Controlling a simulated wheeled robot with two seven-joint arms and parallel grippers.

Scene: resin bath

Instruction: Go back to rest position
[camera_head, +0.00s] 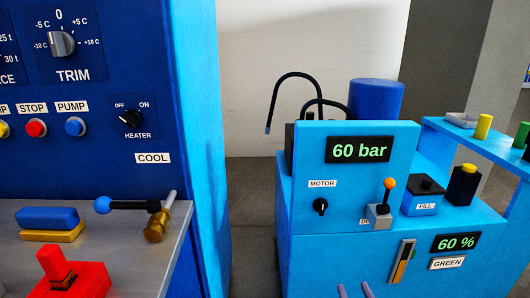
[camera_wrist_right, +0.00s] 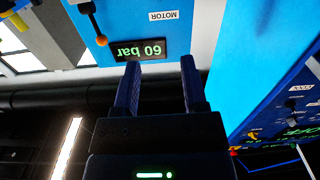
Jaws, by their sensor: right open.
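My right gripper (camera_head: 354,291) shows only as two purple fingertips at the bottom edge of the head view, in front of the light-blue press cabinet (camera_head: 330,245). In the right wrist view the same gripper (camera_wrist_right: 160,75) has its two dark fingers spread apart, with nothing between them. That view is upside down and shows the 60 bar display (camera_wrist_right: 138,50) beyond the fingertips. My left gripper is in neither view.
On the left stands a dark-blue control panel (camera_head: 95,125) with a grey shelf (camera_head: 130,245) holding a brass valve and a red block. A floor gap (camera_head: 252,220) separates panel and cabinet.

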